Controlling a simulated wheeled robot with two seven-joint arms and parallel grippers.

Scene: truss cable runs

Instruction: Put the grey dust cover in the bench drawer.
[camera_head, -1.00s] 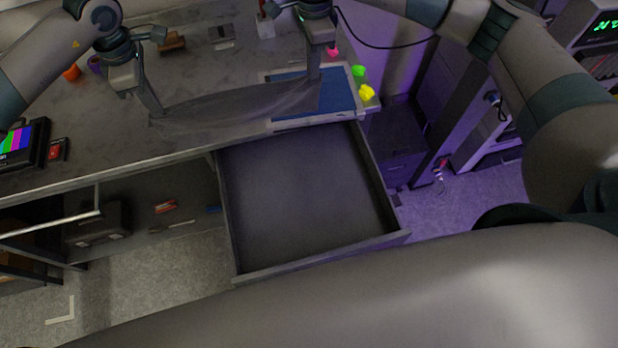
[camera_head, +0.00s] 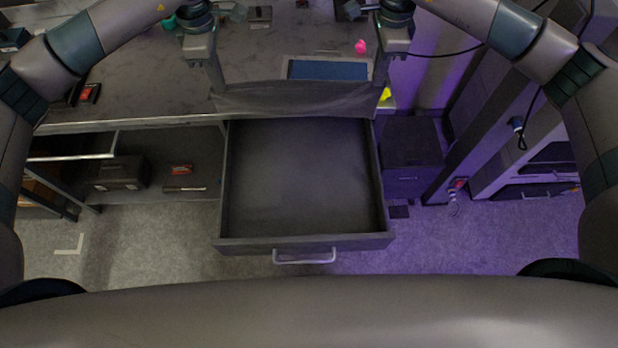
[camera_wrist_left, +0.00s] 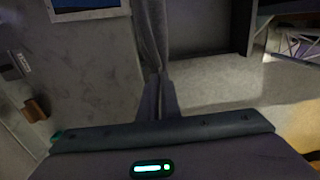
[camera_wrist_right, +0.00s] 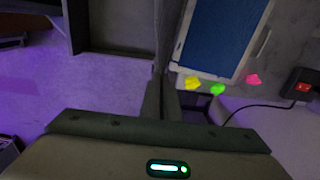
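The grey dust cover (camera_head: 295,99) hangs as a stretched sheet between my two grippers, above the bench's front edge at the back of the drawer. My left gripper (camera_head: 217,92) is shut on its left end. The cover runs up from the fingers in the left wrist view (camera_wrist_left: 152,40). My right gripper (camera_head: 382,90) is shut on its right end, and the cover shows edge-on in the right wrist view (camera_wrist_right: 161,40). The bench drawer (camera_head: 304,243) is pulled open below the cover, and its visible inside is empty.
A framed blue panel (camera_head: 328,69) lies on the bench (camera_head: 140,85) behind the cover. Pink (camera_head: 361,46) and yellow (camera_head: 385,94) pieces are near my right gripper. A dark cabinet (camera_head: 412,160) stands right of the drawer. An open shelf (camera_head: 150,197) is left of it.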

